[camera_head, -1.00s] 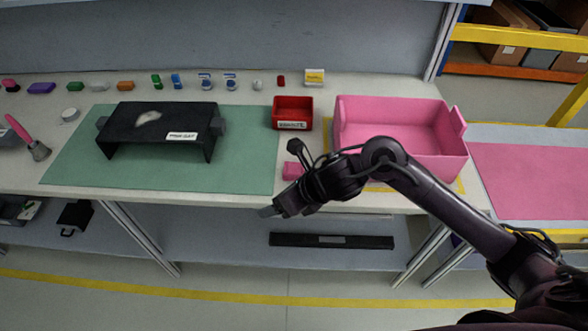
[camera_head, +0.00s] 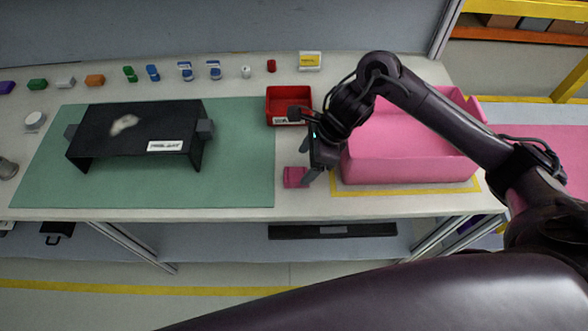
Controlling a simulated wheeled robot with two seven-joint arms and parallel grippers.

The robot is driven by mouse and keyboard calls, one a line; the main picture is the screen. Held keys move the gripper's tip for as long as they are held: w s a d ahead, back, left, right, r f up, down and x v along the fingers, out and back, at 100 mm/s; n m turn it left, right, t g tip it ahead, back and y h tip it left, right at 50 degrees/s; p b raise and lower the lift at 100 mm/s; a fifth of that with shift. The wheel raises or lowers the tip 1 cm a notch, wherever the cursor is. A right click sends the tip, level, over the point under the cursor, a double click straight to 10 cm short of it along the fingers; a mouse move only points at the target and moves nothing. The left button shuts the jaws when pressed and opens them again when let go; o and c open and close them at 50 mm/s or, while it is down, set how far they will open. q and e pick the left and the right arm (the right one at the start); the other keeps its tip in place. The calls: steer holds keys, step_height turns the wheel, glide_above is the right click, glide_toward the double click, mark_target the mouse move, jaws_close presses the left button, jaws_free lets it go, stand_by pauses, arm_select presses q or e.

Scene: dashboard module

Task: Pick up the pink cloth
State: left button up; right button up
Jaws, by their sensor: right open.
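The pink cloth (camera_head: 293,178) is a small folded piece on the white table, between the green mat and the pink bin. My right gripper (camera_head: 306,164) is open, with its fingers pointing down close to the cloth's right side. One fingertip overlaps the cloth's right edge in the picture. I cannot tell whether it touches the cloth. My left gripper is out of view.
A pink bin (camera_head: 410,167) stands right of the cloth, partly behind my right arm. A red bin (camera_head: 281,104) is behind the cloth. A black dashboard module (camera_head: 128,136) stands on the green mat (camera_head: 235,185). Small coloured items line the table's back.

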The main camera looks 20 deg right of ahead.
mark_target(297, 174)
steer(key=x, duration=0.3)
steer(key=shift+s+f, duration=0.15)
steer(key=shift+p+x, duration=0.5)
steer(key=shift+x, duration=0.55)
steer(key=shift+w+f, duration=0.2)
steer(key=shift+w, duration=0.05)
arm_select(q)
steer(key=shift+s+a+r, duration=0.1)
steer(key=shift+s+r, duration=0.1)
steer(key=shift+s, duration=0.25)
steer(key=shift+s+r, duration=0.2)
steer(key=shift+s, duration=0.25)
arm_select(e)
steer(key=c, duration=1.1)
